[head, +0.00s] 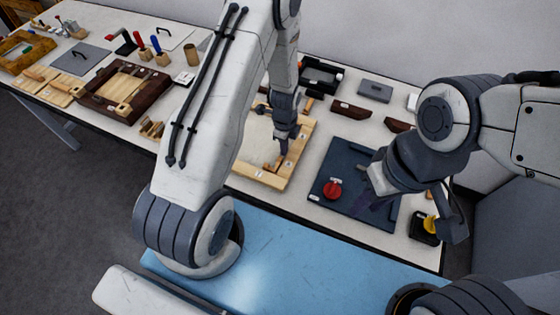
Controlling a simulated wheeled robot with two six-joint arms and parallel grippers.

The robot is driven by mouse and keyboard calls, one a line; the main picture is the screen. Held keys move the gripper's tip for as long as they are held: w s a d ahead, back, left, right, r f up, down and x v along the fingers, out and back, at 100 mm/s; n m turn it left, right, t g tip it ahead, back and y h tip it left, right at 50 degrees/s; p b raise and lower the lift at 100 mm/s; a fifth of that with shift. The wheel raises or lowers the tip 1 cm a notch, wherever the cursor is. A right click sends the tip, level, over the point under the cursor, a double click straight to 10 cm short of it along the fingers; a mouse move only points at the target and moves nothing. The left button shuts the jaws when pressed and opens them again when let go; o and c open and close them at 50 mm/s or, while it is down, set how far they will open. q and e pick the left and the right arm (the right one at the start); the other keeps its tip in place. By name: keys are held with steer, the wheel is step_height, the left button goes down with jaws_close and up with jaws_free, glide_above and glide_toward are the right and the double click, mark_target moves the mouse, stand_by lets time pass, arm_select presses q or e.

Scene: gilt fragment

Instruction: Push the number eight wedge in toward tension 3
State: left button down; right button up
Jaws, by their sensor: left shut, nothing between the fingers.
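A light wooden frame (262,178) lies on the white table, partly hidden behind my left arm. Small pale labels sit along its near and right sides, too small to read. A small reddish-brown piece (272,165) lies at its near inner corner; I cannot tell whether it is the number eight wedge. My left gripper (283,153) points down at the frame's near right corner, shut and empty, close beside that piece. I cannot tell whether it touches. My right gripper (375,200) hangs over the dark board to the right; its finger opening is unclear.
The dark blue board (345,160) carries a red knob (332,189). A yellow item (431,224) sits in a black holder near the table's right end. A dark brown frame (122,92) and several tools stand to the left. Brown blocks (351,109) lie behind.

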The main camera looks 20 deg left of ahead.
arm_select(q)
steer(key=shift+f, duration=0.5)
steer(key=shift+s, duration=1.45)
stand_by(0.5)
steer(key=shift+r, duration=0.1)
steer(key=shift+w+r+p, duration=0.2)
steer(key=shift+r+p, duration=0.45)
steer(key=shift+r, duration=0.2)
steer(key=shift+w+r+p, duration=0.15)
steer(key=shift+r+p, duration=0.5)
steer(key=shift+r, duration=0.15)
steer(key=shift+w+r+p, duration=0.2)
steer(key=shift+r+p, duration=0.45)
steer(key=shift+r, duration=0.2)
